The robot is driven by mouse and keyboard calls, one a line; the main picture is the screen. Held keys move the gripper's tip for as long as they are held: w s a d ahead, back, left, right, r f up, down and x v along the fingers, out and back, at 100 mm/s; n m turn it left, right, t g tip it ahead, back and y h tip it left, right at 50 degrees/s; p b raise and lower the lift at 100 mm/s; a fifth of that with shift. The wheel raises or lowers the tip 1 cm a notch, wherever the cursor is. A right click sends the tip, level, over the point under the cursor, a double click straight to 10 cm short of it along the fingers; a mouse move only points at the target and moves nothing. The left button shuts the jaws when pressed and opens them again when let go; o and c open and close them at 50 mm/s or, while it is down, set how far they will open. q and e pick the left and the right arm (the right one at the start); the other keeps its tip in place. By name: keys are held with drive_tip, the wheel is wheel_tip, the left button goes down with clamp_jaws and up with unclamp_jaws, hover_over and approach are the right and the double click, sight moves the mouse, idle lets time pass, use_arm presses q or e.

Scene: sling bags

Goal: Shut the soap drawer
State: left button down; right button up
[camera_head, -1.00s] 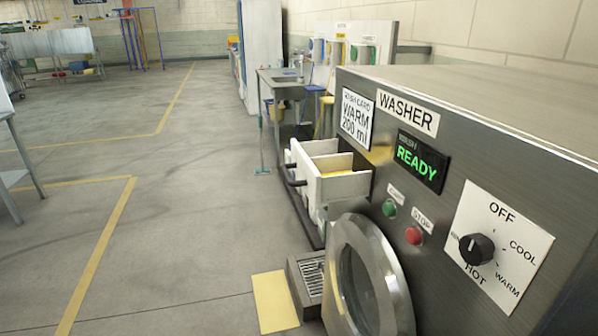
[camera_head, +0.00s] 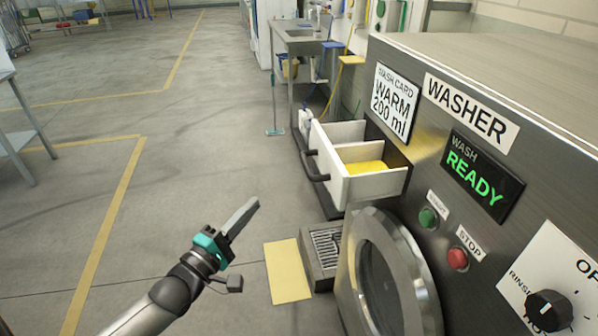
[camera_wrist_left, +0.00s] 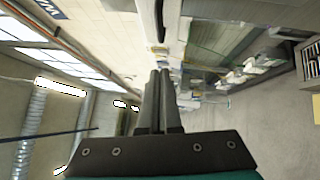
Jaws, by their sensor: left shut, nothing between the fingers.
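The soap drawer (camera_head: 374,188) is a white open-topped box pulled out of the washer's (camera_head: 480,200) front. It has compartments, and the near one holds yellow liquid (camera_head: 366,167). A dark bar handle (camera_head: 316,166) is on its outer front face. My left gripper (camera_head: 252,205) is in front of the drawer, to its left and a little lower in the head view, apart from it. The left gripper's fingers are together and empty; they also show in the left wrist view (camera_wrist_left: 160,100). My right gripper is not in view.
The washer's round door (camera_head: 385,275) is below the drawer. A drain grate (camera_head: 325,245) and a yellow floor patch (camera_head: 287,270) lie beside it. A sink table (camera_head: 303,47) stands behind the drawer. Open floor lies to the left.

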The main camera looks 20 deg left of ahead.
sight(357, 160)
use_arm(q)
drive_tip(key=w+d+r, duration=0.2)
drive_tip(key=w+d, duration=0.2)
drive_tip(key=w, duration=0.7)
drive_tip(key=shift+w+d, duration=0.15)
drive_tip(key=shift+w, duration=0.1)
drive_tip(key=w+d+b, duration=0.1)
drive_tip(key=w+d, duration=0.1)
drive_tip(key=d, duration=0.1)
drive_tip(key=w+d, duration=0.3)
drive_tip(key=d, duration=0.1)
drive_tip(key=w+d+b, duration=0.1)
drive_tip(key=w+d, duration=0.2)
drive_tip(key=shift+d+f+b, duration=0.1)
drive_tip(key=shift+d+b, duration=0.2)
drive_tip(key=shift+d, duration=0.05)
drive_tip(key=shift+w+d+r, duration=0.1)
drive_tip(key=shift+d+r, duration=0.05)
drive_tip(key=shift+r, duration=0.05)
drive_tip(key=shift+d, duration=0.1)
